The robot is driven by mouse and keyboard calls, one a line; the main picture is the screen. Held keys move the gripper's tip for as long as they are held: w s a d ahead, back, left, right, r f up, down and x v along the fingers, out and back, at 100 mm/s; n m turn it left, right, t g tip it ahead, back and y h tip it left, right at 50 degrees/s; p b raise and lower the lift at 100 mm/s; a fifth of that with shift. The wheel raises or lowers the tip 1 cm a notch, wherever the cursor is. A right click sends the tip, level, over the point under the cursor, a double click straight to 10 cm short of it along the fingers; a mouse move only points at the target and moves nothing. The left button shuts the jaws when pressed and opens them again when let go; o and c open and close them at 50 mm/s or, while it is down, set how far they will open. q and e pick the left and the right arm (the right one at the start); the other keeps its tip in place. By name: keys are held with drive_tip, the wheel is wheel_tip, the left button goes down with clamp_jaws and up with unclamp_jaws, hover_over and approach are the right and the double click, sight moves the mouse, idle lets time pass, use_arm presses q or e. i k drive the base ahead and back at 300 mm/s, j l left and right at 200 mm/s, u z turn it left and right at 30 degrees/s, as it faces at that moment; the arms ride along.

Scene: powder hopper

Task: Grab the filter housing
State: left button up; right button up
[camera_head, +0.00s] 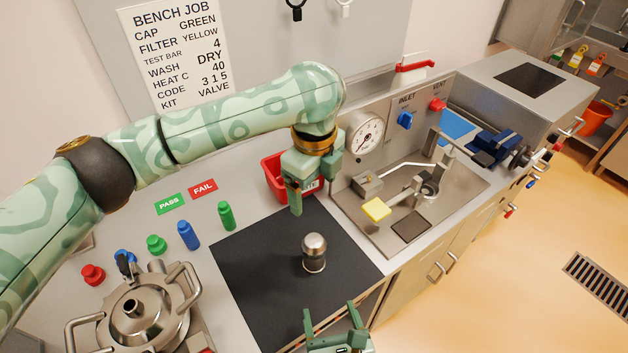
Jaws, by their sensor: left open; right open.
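What looks like the filter housing (314,253), a small silver cylinder with a domed cap and a darker lower body, stands upright on the black mat (255,275). My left gripper (312,190) is open and empty above the back edge of the mat, behind the housing and apart from it. It partly hides a red bin (271,171). My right gripper (331,322) is open and empty at the bottom of the picture, in front of the housing and apart from it.
A steel pot with handles (145,312) stands at the lower left. Several red, green and blue bottles, including a blue one (188,235), stand left of the mat. A sink (428,187) with a yellow sponge (376,209) lies to the right. The mat around the housing is clear.

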sight(313, 268)
drive_tip(key=k+l, duration=0.15)
drive_tip(key=k, duration=0.35)
drive_tip(key=k+l, duration=0.1)
drive_tip(key=k, duration=0.4)
